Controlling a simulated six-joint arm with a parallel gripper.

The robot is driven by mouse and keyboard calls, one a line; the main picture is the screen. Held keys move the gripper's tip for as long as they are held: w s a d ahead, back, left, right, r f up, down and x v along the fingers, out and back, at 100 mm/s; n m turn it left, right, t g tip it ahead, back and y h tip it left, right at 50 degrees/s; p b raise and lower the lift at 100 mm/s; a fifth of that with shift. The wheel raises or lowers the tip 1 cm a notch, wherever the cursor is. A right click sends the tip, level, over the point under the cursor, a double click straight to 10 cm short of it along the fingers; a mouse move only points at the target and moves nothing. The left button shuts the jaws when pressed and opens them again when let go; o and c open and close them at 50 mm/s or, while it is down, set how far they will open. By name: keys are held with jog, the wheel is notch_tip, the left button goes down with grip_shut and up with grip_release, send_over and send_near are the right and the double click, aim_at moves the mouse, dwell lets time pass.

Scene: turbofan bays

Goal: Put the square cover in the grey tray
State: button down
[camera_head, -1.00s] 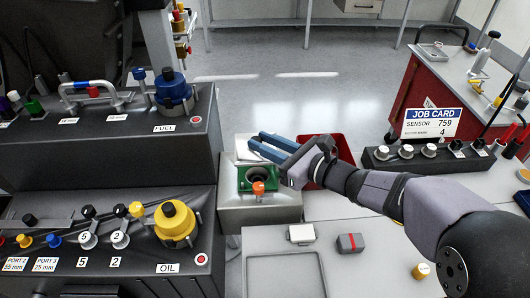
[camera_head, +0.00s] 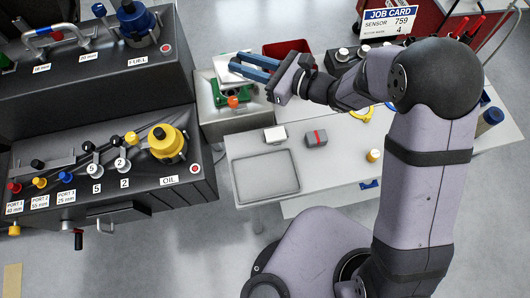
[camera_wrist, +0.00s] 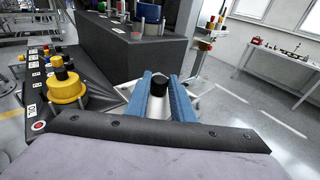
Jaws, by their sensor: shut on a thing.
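The square cover (camera_head: 222,66) is a pale plate, partly hidden behind my gripper (camera_head: 236,63) in the head view. In the wrist view my gripper (camera_wrist: 160,80) has its blue fingers on either side of a black-topped knob (camera_wrist: 159,86), with pale plate edges showing beyond them. My gripper is shut on the cover, at the green fixture (camera_head: 234,91) with an orange knob; I cannot tell whether the cover is clear of it. The grey tray (camera_head: 267,177) lies empty on the light table, in front of the fixture in the head view.
A small white box (camera_head: 275,134) and a grey block with a red band (camera_head: 317,138) lie just behind the tray. A red bin (camera_head: 286,49) is behind my gripper. The dark OIL panel (camera_head: 110,165) rises at left.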

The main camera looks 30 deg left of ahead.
jog(key=d+p, duration=0.1)
jog(key=d, duration=0.1)
jog(key=s+d+f+p, duration=0.1)
jog(key=d+p, duration=0.1)
jog(key=s+d+f+p, duration=0.1)
jog(key=d+p, duration=0.1)
jog(key=shift+s+d+f, duration=0.1)
jog(key=shift+s+d, duration=0.05)
jog(key=shift+d, duration=0.1)
jog(key=s+d+f+p, duration=0.1)
jog(key=s+d+f, duration=0.5)
jog(key=s+d, duration=0.65)
jog(key=shift+m+t, duration=0.3)
jog(key=shift+t, duration=0.1)
jog(key=shift+s+a+f+b, duration=0.1)
jog(key=shift+a+f+b, duration=0.1)
jog(key=shift+f+b, duration=1.05)
jog(key=shift+s+a+f+b, duration=0.15)
jog(key=shift+f+b, duration=0.4)
jog(key=shift+f, duration=1.3)
jog(key=shift+f, duration=0.1)
jog(key=shift+f+b, duration=1.55)
jog(key=shift+f, duration=0.2)
